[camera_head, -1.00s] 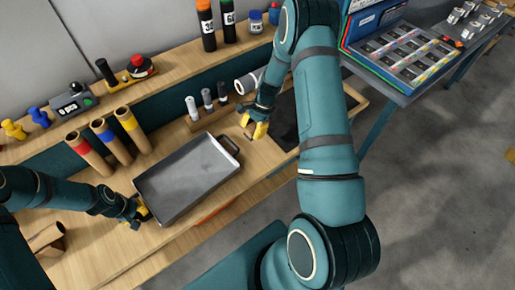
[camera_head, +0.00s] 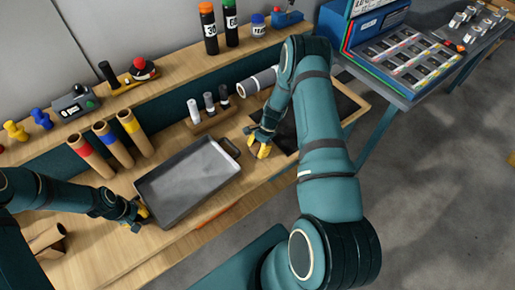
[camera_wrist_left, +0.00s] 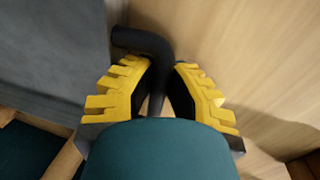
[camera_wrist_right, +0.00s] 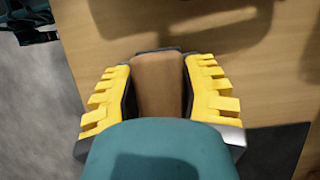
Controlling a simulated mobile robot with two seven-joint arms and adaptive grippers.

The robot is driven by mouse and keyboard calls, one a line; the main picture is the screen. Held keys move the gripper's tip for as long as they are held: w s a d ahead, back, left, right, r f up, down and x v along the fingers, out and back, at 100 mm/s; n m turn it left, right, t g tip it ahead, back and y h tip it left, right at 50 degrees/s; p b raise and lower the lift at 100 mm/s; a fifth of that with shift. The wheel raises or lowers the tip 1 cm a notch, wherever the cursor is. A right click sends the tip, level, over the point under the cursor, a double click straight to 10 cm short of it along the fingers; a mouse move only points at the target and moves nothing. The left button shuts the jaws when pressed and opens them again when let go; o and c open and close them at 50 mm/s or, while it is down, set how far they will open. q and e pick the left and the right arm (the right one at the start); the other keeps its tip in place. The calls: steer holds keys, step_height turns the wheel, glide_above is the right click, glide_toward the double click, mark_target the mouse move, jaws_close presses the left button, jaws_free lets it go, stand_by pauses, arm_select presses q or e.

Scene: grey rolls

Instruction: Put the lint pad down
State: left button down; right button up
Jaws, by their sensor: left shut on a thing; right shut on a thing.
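The lint pad looks like a tan block (camera_wrist_right: 158,85) in the right wrist view. My right gripper (camera_head: 262,150) is shut on it, over bare bench wood to the right of the tray; in the head view the pad is mostly hidden by the fingers. I cannot tell whether the pad touches the bench. My left gripper (camera_head: 143,212) is shut on the black handle (camera_wrist_left: 145,42) at the near left end of the grey metal tray (camera_head: 188,180). The tray lies on the bench and looks empty.
A dark framed panel (camera_head: 338,104) is set right of my right gripper. Cardboard tubes with coloured bands (camera_head: 110,145) stand behind the tray. A blue box (camera_head: 374,20) is at upper right.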

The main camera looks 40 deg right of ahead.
steer(key=shift+f, duration=0.1)
steer(key=o, duration=1.2)
steer(key=v, duration=1.2)
steer(key=s+a+n, duration=0.4)
steer(key=a+n, duration=0.1)
steer(key=a, duration=0.5)
steer(key=s+a+n+t, duration=0.1)
steer(key=s+a+n, duration=0.4)
steer(key=a, duration=0.5)
steer(key=s+a+n+t, duration=0.1)
steer(key=s+a+n, duration=0.3)
steer(key=a, duration=0.6)
steer(key=shift+s+f+n+h, duration=0.15)
steer(key=shift+f+n+h, duration=0.15)
steer(key=shift+n, duration=0.8)
